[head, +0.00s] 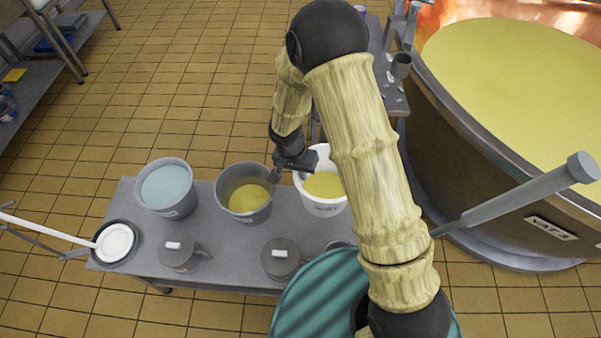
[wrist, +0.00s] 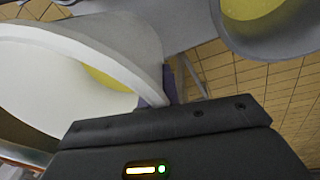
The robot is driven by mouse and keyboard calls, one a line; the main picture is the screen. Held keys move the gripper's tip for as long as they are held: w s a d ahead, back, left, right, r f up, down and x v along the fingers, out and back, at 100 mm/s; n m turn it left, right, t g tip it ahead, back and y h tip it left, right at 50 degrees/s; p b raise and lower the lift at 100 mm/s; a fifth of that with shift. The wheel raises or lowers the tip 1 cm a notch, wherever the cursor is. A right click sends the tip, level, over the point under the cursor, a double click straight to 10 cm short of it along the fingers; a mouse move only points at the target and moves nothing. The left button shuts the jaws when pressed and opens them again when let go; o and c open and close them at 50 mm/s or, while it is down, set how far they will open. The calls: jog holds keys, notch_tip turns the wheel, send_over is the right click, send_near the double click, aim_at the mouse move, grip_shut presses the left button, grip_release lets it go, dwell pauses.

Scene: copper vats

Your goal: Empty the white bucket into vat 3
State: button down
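The white bucket (head: 311,205) stands upright on the grey bench and holds yellow liquid. In the wrist view its pale rim and wall (wrist: 100,38) fill the left side, very close to my gripper. My gripper (head: 277,176) is at the bucket's left rim, between it and a grey bucket. Its fingers are mostly hidden, so I cannot tell whether they grip the rim.
The grey bench (head: 222,232) also holds a grey bucket (head: 262,206) with yellow liquid, one with pale blue liquid (head: 167,207), and two lidded pots (head: 180,258) (head: 281,262). A pale-handled tool (head: 50,229) lies at the left. A pole (head: 510,197) crosses the vat's front.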

jog(key=shift+r, duration=0.1)
jog(key=shift+r+p, duration=1.75)
jog(key=shift+r, duration=0.75)
jog(key=shift+f, duration=0.1)
